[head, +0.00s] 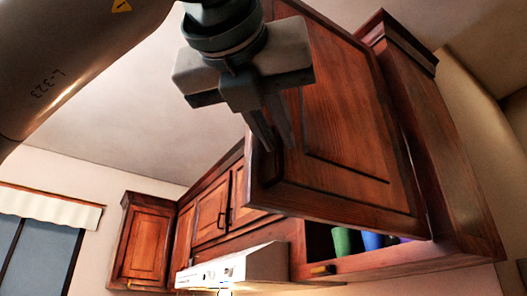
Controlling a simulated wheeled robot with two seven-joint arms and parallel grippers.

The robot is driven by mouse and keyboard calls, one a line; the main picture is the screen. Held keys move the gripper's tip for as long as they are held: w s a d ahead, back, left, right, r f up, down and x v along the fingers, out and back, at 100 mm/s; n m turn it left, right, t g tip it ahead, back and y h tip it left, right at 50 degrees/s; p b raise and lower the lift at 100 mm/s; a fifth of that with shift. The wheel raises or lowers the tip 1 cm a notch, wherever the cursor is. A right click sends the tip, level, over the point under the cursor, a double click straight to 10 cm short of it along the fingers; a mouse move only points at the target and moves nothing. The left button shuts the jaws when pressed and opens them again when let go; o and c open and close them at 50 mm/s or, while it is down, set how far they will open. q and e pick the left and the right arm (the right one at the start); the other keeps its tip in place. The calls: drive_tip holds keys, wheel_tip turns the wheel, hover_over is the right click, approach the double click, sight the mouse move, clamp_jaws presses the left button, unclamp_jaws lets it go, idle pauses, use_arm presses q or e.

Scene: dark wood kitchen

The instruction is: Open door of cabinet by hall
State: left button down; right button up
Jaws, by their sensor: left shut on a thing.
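The cabinet door (345,110) is reddish-brown wood with a raised panel. It stands swung out from its upper cabinet (445,150), leaving an opening along the bottom. My left gripper (279,146) reaches in from the top and is shut on the dark door handle (268,168) near the door's free edge. The fingers partly hide the handle. My right gripper is not in view.
Inside the cabinet are a green cup (342,241), a blue cup (373,241) and something purple. A white range hood (235,268) hangs to the left, below other closed cabinets (212,215). A window (40,255) is at far left.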

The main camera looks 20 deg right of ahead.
use_arm(q)
drive_tip(key=c, duration=1.9)
unclamp_jaws()
drive_tip(key=shift+d, duration=0.65)
drive_tip(key=shift+o, duration=0.2)
drive_tip(key=shift+w+d+f, duration=0.15)
drive_tip(key=shift+d, duration=0.2)
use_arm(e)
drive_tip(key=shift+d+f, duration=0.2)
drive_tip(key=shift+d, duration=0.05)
use_arm(q)
drive_tip(key=shift+a, duration=0.15)
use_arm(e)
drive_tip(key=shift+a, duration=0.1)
